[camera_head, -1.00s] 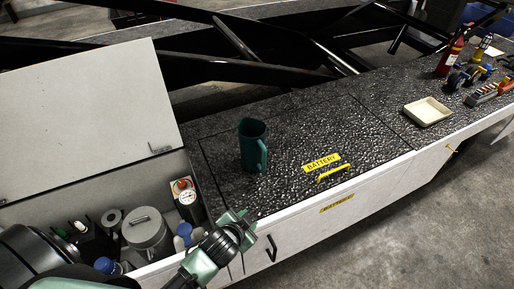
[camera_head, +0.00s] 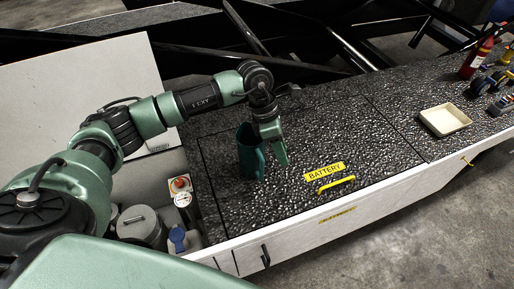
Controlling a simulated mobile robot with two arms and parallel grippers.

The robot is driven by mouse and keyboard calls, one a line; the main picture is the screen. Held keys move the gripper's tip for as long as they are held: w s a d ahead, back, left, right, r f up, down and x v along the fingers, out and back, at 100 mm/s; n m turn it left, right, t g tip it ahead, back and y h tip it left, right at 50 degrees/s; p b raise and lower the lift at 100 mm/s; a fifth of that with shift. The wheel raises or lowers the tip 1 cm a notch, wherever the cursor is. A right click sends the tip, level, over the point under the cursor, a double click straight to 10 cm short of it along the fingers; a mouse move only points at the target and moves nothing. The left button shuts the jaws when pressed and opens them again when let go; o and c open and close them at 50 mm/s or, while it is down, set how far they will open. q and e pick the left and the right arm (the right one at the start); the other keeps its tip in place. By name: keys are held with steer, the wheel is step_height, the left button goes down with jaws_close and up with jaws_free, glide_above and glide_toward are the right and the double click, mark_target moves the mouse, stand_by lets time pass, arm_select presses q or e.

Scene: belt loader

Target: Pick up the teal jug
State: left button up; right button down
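The teal jug (camera_head: 247,158) stands upright on the black textured deck of the belt loader, near the open storage box. My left arm reaches in from the left, and my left gripper (camera_head: 279,150) points down at the jug's right side, where its handle is. One green finger shows clearly beside the jug; the other finger and the handle are hidden or overlap with the jug, so I cannot tell whether the gripper touches it or how wide it is. My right gripper is not in view.
The open storage box with a grey canister (camera_head: 140,224) lies left of the jug. A yellow handle (camera_head: 336,184) and BATTERY label (camera_head: 323,172) are on the deck to the right. A cream tray (camera_head: 445,119) and a red bottle (camera_head: 475,60) stand farther right. Black rails run behind.

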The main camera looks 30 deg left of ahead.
mark_target(252, 146)
arm_select(q)
steer(key=a+y, duration=0.1)
steer(key=a, duration=0.2)
steer(key=w+a+y+b, duration=0.1)
steer(key=a, duration=0.2)
steer(key=w+a+y+b, duration=0.1)
steer(key=a+y, duration=0.1)
steer(key=a, duration=0.2)
steer(key=shift+f, duration=0.15)
steer(key=f+b, duration=0.2)
steer(key=b, duration=0.1)
steer(key=shift+w+a+f, duration=0.1)
steer(key=shift+a+f, duration=0.1)
steer(key=shift+f, duration=0.1)
steer(key=shift+f+b, duration=0.3)
steer(key=shift+s+d+f, duration=0.1)
steer(key=shift+s+f, duration=0.1)
steer(key=shift+f, duration=0.2)
step_height(252, 146, down, 6)
steer(key=p, duration=0.4)
steer(key=shift+w+f, duration=0.1)
steer(key=shift+f, duration=0.4)
steer(key=c, duration=0.7)
jaws_close()
